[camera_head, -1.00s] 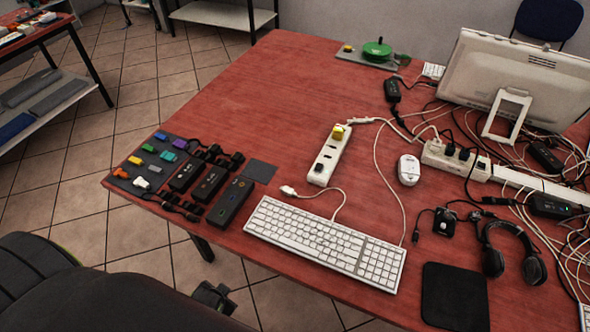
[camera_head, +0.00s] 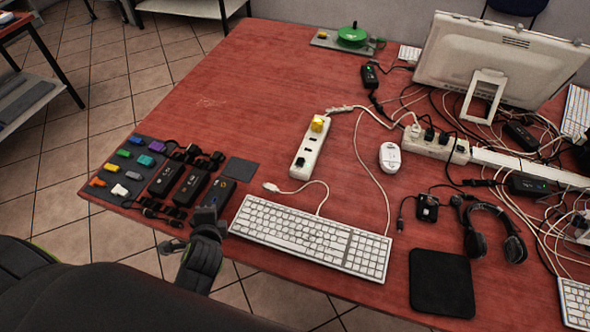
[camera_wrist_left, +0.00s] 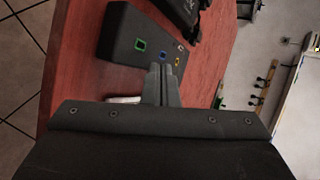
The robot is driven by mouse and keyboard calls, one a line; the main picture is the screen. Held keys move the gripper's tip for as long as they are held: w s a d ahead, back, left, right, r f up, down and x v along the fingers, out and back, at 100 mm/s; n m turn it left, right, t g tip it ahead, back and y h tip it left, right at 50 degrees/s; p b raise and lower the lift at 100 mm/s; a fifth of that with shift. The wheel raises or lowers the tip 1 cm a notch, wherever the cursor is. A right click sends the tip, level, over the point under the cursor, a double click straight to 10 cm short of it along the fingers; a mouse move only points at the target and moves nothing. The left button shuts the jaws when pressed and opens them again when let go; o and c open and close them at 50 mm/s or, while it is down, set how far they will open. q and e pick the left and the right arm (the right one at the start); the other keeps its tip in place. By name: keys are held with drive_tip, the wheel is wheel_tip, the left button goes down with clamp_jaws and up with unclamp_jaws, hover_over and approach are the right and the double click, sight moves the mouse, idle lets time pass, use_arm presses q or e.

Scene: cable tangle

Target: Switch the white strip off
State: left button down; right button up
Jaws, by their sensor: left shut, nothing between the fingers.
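A white power strip (camera_head: 312,146) lies on the red table behind the keyboard. Another white strip (camera_head: 430,144) with several black plugs lies farther right. My left gripper (camera_head: 204,214) is shut and empty at the table's front edge, left of the keyboard and well apart from both strips. In the left wrist view its closed fingers (camera_wrist_left: 160,82) point toward a black box (camera_wrist_left: 148,42) with coloured square marks. My right gripper is not in view.
A white keyboard (camera_head: 310,238) lies between my left gripper and the nearer strip. Black boxes (camera_head: 190,186) and small coloured blocks lie left. The table's back left is clear (camera_head: 240,85).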

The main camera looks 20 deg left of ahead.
sight(300, 163)
use_arm(q)
drive_tip(key=w+d+m+t, duration=0.1)
drive_tip(key=w+m, duration=0.1)
drive_tip(key=m, duration=0.1)
drive_tip(key=w+d+m+t, duration=0.1)
drive_tip(key=w+d+m, duration=0.1)
drive_tip(key=m, duration=0.2)
drive_tip(key=w+d+m+t+h, duration=0.1)
drive_tip(key=w+d+m, duration=0.1)
drive_tip(key=w+m, duration=0.1)
drive_tip(key=shift+t, duration=0.4)
drive_tip(key=w+d+m+t+h, duration=0.1)
drive_tip(key=d+m, duration=0.2)
drive_tip(key=m, duration=0.1)
drive_tip(key=w+d+m+t+h, duration=0.1)
drive_tip(key=w+d+m+h, duration=0.1)
drive_tip(key=d+m, duration=0.2)
drive_tip(key=w+d+m+h, duration=0.1)
drive_tip(key=d+m+h, duration=0.1)
drive_tip(key=m, duration=0.3)
drive_tip(key=shift+w+d+f+t, duration=0.1)
drive_tip(key=shift+d+f+t, duration=0.1)
drive_tip(key=shift+d, duration=0.2)
drive_tip(key=shift+w+d+f+t, duration=0.1)
drive_tip(key=shift+d+t, duration=0.1)
drive_tip(key=shift+d, duration=0.2)
